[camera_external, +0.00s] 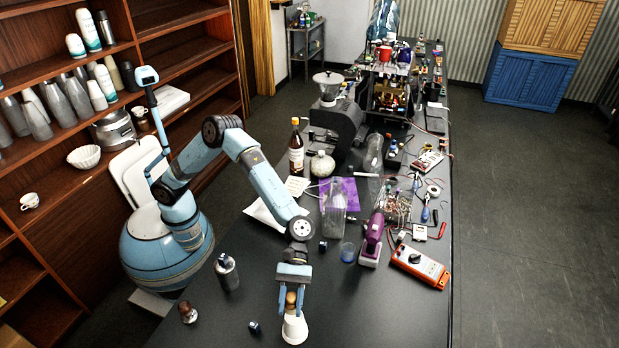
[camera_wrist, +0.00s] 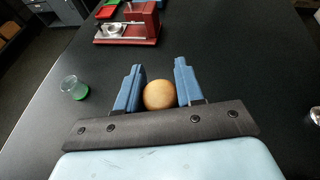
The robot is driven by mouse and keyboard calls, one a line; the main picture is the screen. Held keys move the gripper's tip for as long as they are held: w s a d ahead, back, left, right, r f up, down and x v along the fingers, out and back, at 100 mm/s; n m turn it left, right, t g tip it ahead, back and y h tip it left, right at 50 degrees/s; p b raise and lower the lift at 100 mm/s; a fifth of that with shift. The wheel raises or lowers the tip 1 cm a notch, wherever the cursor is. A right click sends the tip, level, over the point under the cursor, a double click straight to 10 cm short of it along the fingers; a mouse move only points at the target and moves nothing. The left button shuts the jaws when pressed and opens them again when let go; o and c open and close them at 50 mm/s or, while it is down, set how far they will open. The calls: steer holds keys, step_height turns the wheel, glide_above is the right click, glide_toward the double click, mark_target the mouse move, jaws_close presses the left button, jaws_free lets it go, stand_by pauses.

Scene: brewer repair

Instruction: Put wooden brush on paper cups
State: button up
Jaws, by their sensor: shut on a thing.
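My gripper (camera_external: 291,290) is low over the front of the black table and points down. It is shut on the round wooden top of the wooden brush (camera_external: 290,299). In the wrist view this knob (camera_wrist: 159,95) sits between the two blue fingers. A white, cone-like piece (camera_external: 294,329) shows directly below the knob, widening downward. I cannot tell whether it is the lower part of the brush or the paper cups under it. In the wrist view the knob hides whatever is beneath. I cannot make out any other paper cups with certainty.
A dark bottle (camera_external: 227,273) and a small brown-topped item (camera_external: 188,313) stand to the left. A small dark bottle (camera_external: 254,328) is nearer. The table's front right is clear.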

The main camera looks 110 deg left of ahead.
mark_target(293, 312)
steer(key=shift+w+d+f, duration=0.1)
steer(key=shift+w+f, duration=0.15)
steer(key=shift+f, duration=0.1)
steer(key=shift+w+f, duration=0.1)
steer(key=shift+f, duration=1.5)
steer(key=shift+f, duration=0.1)
steer(key=o, duration=1.1)
steer(key=shift+o, duration=0.2)
